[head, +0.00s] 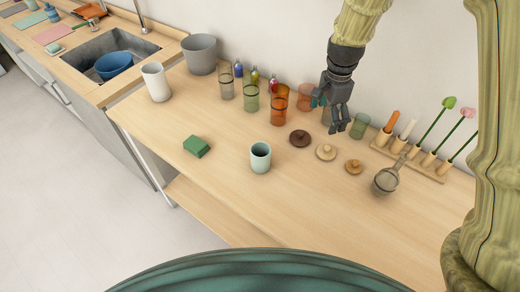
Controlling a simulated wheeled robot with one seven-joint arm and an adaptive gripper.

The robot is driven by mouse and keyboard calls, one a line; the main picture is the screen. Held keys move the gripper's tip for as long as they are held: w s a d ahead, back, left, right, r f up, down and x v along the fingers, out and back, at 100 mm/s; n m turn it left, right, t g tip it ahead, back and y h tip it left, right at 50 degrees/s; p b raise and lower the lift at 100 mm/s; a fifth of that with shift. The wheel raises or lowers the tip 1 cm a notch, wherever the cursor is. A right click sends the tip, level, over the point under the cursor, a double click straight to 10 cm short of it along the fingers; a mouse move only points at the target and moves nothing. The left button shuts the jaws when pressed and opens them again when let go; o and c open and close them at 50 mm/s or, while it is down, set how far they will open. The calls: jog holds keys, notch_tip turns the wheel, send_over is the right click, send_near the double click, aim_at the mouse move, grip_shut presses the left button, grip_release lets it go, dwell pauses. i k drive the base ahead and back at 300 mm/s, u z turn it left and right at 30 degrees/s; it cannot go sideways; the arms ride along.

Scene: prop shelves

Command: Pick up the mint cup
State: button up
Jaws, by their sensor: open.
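The mint cup (260,162) is a small pale green cup with a darker inside. It stands upright on the wooden counter (220,185), near the middle of the head view. My gripper (337,128) is dark grey and points down above the back of the counter, to the right of the cup and farther back. It is open and apart from the cup. Its fingers hide part of the glasses behind them.
A green block (196,146) lies left of the cup. Three lids, including a dark one (299,138), lie to its right, with a strainer (388,179) beyond. Glasses, including an orange one (279,104), line the back. The counter's front is clear.

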aim_at(260, 152)
jog(key=k, duration=1.5)
